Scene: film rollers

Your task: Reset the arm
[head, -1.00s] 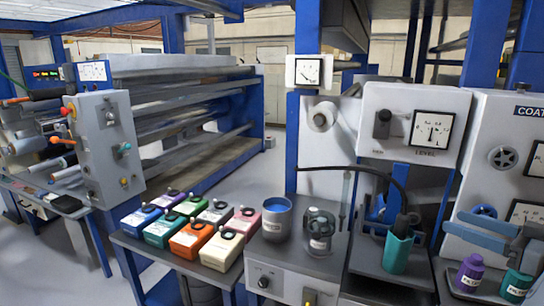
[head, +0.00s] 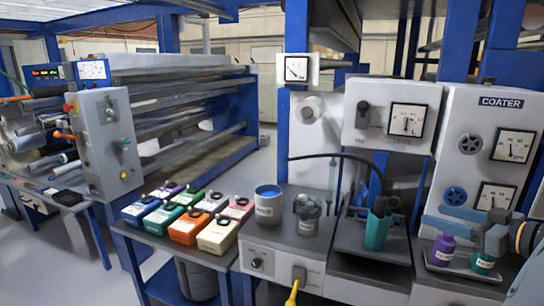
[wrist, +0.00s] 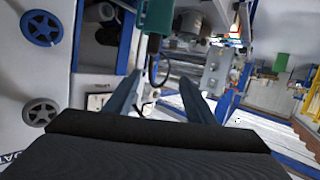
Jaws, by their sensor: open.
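My gripper (head: 432,214) is at the lower right of the head view, in front of the coater panel. Its two blue-grey fingers point left, apart, with nothing between them. Part of my arm behind it is cut off at the right edge. In the wrist view the gripper (wrist: 160,90) shows two spread fingers with an empty gap. The wrist picture is turned over. There a teal holder (wrist: 157,14) hangs in from the top, beyond the fingers. The same teal holder (head: 378,232) stands left of the fingertips in the head view.
A purple bottle (head: 443,250) and a teal-labelled bottle (head: 484,262) stand on a tray just below my gripper. The coater panel (head: 500,120) with dials is close behind. Several coloured boxes (head: 217,236) and a blue-topped cup (head: 268,205) sit farther left.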

